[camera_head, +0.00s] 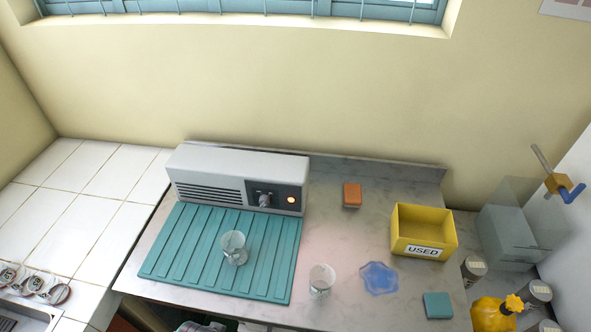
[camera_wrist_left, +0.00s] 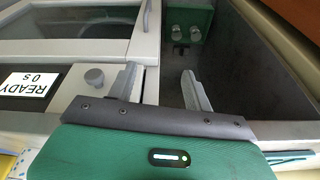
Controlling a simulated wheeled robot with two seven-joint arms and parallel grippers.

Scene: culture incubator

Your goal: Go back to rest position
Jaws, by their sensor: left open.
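My left gripper (camera_wrist_left: 159,72) shows in the left wrist view. Its two grey fingers stand well apart with nothing between them. Beyond the fingers are a pale grey framed surface and a dark recess, and I cannot tell whether the fingers touch either. A panel reading "READY 0 S" (camera_wrist_left: 30,84) is at the left of that view. Neither gripper can be made out in the head view, and my right gripper is in neither view.
On the counter stand a grey device (camera_head: 238,178), a teal ribbed mat (camera_head: 180,250) with a glass beaker (camera_head: 234,247), another beaker (camera_head: 321,279), a blue splat (camera_head: 379,278) and a yellow "USED" box (camera_head: 423,232). Cylindrical containers and a yellow bottle (camera_head: 491,314) are at right. White tiles at left are mostly clear.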

